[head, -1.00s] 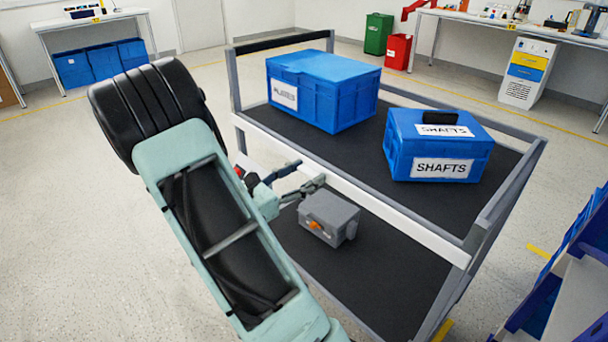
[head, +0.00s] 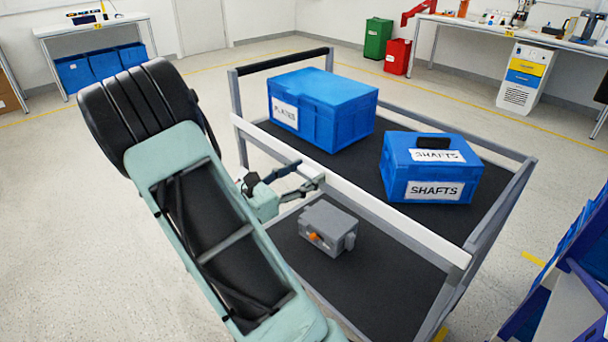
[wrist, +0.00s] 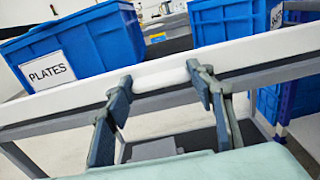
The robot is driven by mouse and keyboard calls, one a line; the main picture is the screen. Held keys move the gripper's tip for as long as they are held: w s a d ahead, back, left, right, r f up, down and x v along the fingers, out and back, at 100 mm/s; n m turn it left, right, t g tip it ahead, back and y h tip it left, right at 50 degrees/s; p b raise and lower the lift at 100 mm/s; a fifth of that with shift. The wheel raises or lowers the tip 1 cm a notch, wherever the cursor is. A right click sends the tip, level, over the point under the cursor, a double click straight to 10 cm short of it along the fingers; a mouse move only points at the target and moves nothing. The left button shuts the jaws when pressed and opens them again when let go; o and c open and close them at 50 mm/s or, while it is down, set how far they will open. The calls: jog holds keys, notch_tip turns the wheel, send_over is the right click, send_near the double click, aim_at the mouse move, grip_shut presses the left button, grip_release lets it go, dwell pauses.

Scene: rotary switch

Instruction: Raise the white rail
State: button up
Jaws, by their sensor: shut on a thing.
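The white rail (head: 400,228) runs along the near side of the grey cart's upper shelf, slanting from upper left to lower right in the head view. It also crosses the wrist view (wrist: 265,48). My gripper (head: 318,182) is at the middle of the rail, reaching in from the left. In the wrist view my gripper's two dark fingers (wrist: 160,88) stand on either side of a short stretch of the rail and are shut on it. The exact finger contact is partly hidden.
A blue PLATES box (head: 325,105) and a blue SHAFTS box (head: 425,165) stand on the upper shelf behind the rail. A grey box with an orange knob (head: 328,228) stands on the lower shelf, under my gripper. Blue bins (head: 570,270) are at the right edge.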

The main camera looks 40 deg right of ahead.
jog(key=shift+r, duration=0.3)
jog(key=o, duration=1.7)
jog(key=shift+a+f, duration=0.1)
jog(key=a, duration=0.8)
jog(key=s+a, duration=0.1)
jog(key=a, duration=0.2)
jog(key=shift+a, duration=0.4)
